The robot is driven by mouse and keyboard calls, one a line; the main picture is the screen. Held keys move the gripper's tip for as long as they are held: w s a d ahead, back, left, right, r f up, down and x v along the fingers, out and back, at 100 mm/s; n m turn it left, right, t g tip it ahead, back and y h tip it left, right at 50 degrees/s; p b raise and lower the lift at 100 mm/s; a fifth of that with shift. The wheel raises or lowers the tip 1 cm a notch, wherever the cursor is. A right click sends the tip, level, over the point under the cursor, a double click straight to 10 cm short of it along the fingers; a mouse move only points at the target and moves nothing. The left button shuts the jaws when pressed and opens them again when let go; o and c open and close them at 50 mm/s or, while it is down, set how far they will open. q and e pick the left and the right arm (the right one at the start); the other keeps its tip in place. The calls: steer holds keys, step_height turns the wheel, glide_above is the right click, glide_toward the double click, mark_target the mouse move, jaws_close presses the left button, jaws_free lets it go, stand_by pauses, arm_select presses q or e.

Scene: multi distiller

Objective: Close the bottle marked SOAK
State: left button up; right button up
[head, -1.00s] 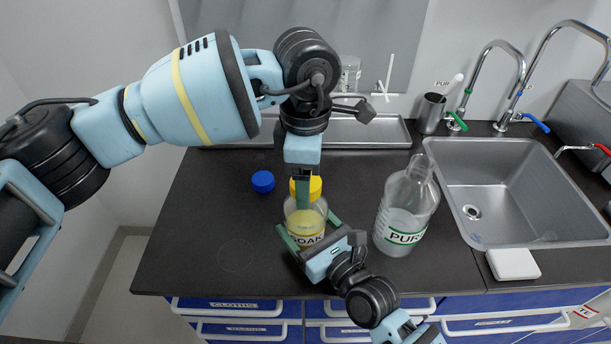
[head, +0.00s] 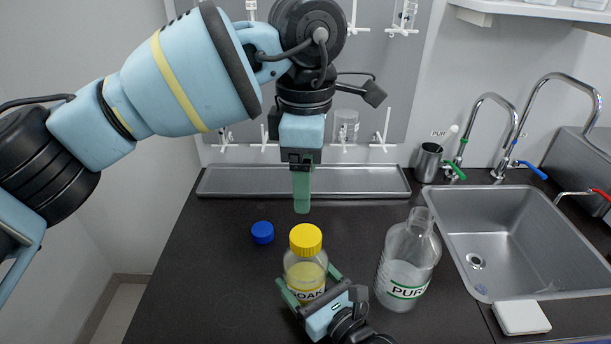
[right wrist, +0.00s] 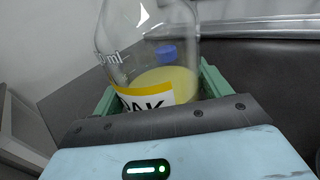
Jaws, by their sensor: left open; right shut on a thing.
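The SOAK bottle (head: 303,268) is clear glass with pale yellow liquid and stands upright on the dark counter. A yellow cap (head: 306,239) sits on its mouth; from here I cannot tell how tight it is. My right gripper (head: 308,284) is shut around the bottle's body from the front. In the right wrist view the bottle (right wrist: 150,45) stands between the green fingers, its label partly hidden. My left gripper (head: 302,207) points down, open and empty, above and apart from the yellow cap; its fingers overlap in the head view.
A blue cap (head: 262,232) lies on the counter left of the bottle. An open clear bottle marked PURE (head: 407,268) stands close on the right. Beyond are a sink (head: 480,215), a metal cup (head: 428,163) and a long metal tray (head: 240,183). The counter's left side is clear.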

mark_target(319, 294)
steer(key=o, duration=1.9)
arm_select(q)
steer(key=shift+w+f, duration=0.1)
steer(key=shift+f, duration=0.55)
arm_select(e)
steer(key=shift+v, duration=3.95)
